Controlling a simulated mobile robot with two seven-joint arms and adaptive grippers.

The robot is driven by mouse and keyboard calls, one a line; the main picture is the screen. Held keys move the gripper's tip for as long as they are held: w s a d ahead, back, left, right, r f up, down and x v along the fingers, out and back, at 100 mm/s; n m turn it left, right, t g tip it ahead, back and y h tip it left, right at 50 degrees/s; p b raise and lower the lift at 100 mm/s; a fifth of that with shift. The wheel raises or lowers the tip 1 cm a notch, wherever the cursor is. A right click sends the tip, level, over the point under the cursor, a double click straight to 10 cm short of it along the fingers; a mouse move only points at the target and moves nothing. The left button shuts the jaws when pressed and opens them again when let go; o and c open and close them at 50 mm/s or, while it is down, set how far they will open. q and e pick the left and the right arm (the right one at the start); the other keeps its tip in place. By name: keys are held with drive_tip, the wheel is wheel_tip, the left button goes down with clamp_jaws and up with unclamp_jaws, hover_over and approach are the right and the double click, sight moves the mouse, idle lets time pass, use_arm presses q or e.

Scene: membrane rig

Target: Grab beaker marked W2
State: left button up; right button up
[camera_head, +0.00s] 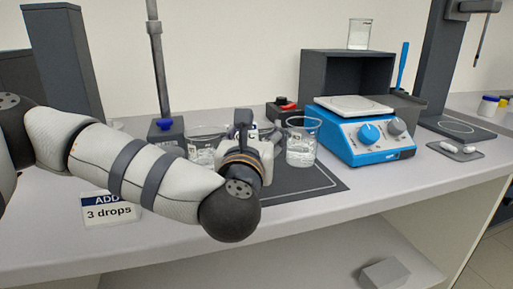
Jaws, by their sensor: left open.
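My left arm comes in from the left, and its gripper (244,122) is over the dark mat, pointing away from the camera between two glass beakers. The gripper is open; its fingers are largely hidden behind its own wrist. The left beaker (203,153) holds clear liquid and is partly covered by my arm. The right beaker (302,146) stands upright just right of the gripper, also with clear liquid. A third beaker (359,35) stands on a dark box. I cannot read a W2 mark on any of them. My right gripper is out of view.
A blue hotplate stirrer (362,133) stands right of the mat (310,184). The dark box (345,75) is behind it. A stand (160,75) rises at the left. A card reading "ADD 3 drops" (110,210) is near the front edge.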

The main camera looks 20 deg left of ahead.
sight(258, 123)
use_arm(q)
drive_tip(key=x, duration=0.6)
drive_tip(key=shift+w+f, duration=0.1)
drive_tip(key=shift+w, duration=0.2)
drive_tip(key=c, duration=1.1)
